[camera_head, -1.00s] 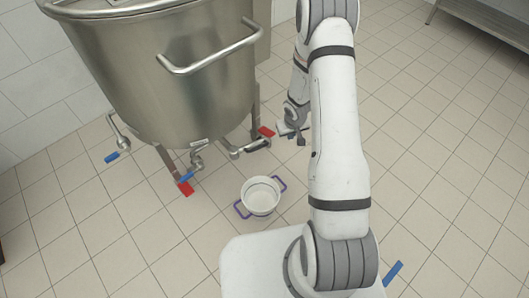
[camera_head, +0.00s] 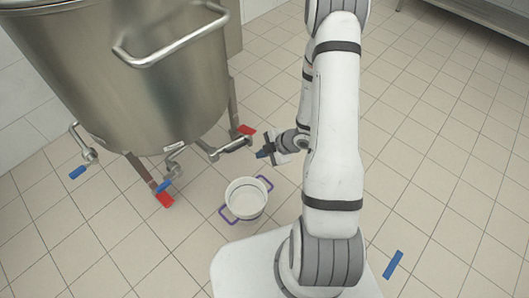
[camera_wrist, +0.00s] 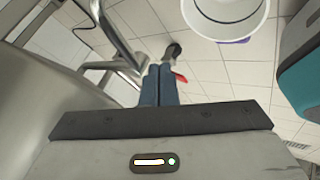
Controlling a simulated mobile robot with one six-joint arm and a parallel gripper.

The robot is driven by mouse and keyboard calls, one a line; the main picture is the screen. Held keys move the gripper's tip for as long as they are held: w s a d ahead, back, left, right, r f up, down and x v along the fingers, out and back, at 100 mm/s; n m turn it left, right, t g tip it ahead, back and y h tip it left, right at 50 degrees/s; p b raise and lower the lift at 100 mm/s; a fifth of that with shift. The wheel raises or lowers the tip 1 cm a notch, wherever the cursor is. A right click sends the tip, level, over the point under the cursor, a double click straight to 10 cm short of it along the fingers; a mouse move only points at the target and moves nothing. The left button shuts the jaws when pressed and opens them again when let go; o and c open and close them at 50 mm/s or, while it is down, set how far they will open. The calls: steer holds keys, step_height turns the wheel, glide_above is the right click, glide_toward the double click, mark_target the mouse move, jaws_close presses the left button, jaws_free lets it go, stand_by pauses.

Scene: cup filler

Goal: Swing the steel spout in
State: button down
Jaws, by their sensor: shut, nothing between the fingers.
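The steel spout (camera_head: 228,147) is a thin pipe low on the right side of the big steel kettle (camera_head: 130,90) in the head view. It reaches out to the right, above the floor. My gripper (camera_head: 264,154) is just right of the spout's outer end, with a small gap in the picture; I cannot tell whether they touch. In the wrist view the blue fingers of my gripper (camera_wrist: 157,80) are together and empty. Steel pipes show left of them, and a dark rounded end lies just beyond the fingertips; I cannot tell which pipe it belongs to.
A white pot (camera_head: 246,198) with purple handles stands on the floor below the spout.

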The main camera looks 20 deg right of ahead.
mark_target(237, 148)
steer(key=w+a+f+b, duration=0.2)
steer(key=w+a+f, duration=0.1)
steer(key=w, duration=0.3)
steer(key=shift+a+f+b, duration=0.35)
steer(key=shift+a+b, duration=0.05)
steer(key=shift+a, duration=0.2)
